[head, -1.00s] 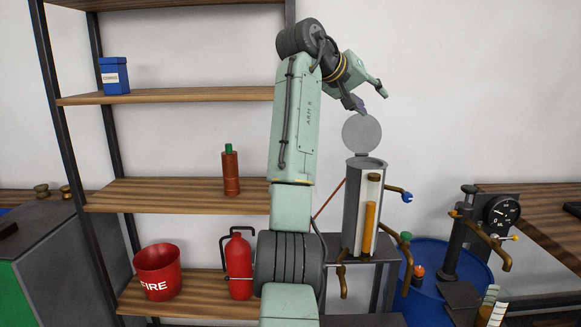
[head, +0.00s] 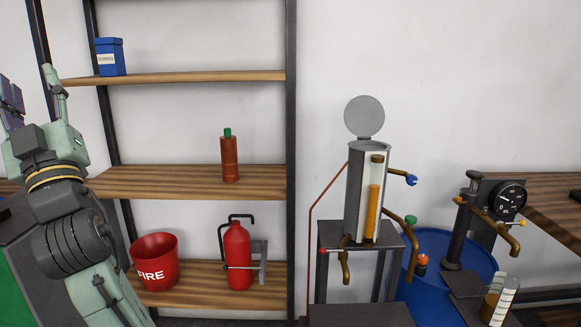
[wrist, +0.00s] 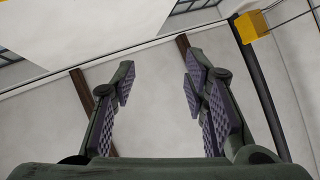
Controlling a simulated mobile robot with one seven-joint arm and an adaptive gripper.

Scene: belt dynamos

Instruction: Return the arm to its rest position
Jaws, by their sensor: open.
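My arm is folded at the left edge of the head view, in front of the left side of the shelf rack. My gripper (head: 35,100) points upward there, and part of it is cut off by the picture's left edge. In the wrist view my gripper (wrist: 160,95) shows two dark green fingers with purple ribbed pads, spread wide apart. Nothing is between them. Behind them are a pale wall and the ceiling.
The shelf rack (head: 200,182) holds a blue box (head: 110,58), a brown cylinder (head: 229,160), a red fire bucket (head: 156,262) and a red extinguisher (head: 238,256). A grey cylinder with raised lid (head: 354,200) stands right on a small stand, near a blue drum (head: 440,248) and a gauge (head: 504,201).

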